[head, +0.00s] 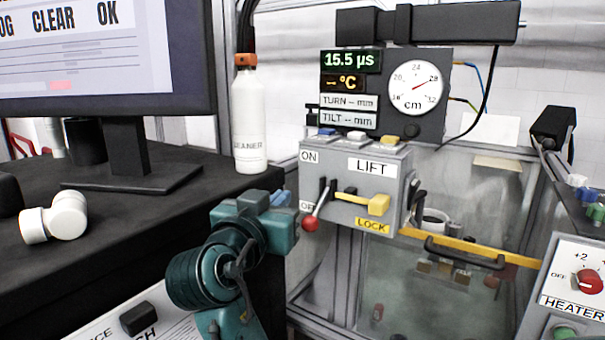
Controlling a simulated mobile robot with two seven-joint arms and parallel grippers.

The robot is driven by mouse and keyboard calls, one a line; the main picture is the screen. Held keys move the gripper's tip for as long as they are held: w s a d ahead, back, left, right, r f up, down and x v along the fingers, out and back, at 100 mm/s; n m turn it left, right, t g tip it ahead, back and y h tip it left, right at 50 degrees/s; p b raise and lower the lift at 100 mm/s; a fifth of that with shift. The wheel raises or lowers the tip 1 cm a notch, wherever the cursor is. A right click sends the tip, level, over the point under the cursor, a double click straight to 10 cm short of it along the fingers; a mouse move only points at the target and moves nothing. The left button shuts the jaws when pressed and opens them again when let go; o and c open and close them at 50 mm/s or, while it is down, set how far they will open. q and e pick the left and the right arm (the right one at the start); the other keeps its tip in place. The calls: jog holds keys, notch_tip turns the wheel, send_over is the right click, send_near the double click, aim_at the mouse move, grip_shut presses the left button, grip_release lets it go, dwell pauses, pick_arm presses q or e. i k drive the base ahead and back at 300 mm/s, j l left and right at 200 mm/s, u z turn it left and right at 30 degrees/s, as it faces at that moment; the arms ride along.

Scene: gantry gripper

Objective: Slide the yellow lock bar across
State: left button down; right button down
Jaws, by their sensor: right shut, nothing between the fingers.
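The yellow lock bar (376,204) is on the front of the grey LIFT box (344,168). Its thin part runs left along a slot and its thick knob is at the right, above the yellow LOCK label (371,226). A lever with a red ball (311,224) hangs at the left of the slot, by the OFF marking. My right gripper (282,200) is teal, shut and empty. It shows to the left of the box and its red ball, apart from the lock bar in the picture. My left gripper is not in view.
A white cleaner bottle (249,120) and a monitor (110,60) stand on the black desk (120,215) at left. A gauge and display panel (415,88) is above the box. A yellow rail with a black handle (465,250) is at right, near the HEATER panel (572,280).

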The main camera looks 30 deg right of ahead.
aim_at(378, 205)
jog(key=k, duration=1)
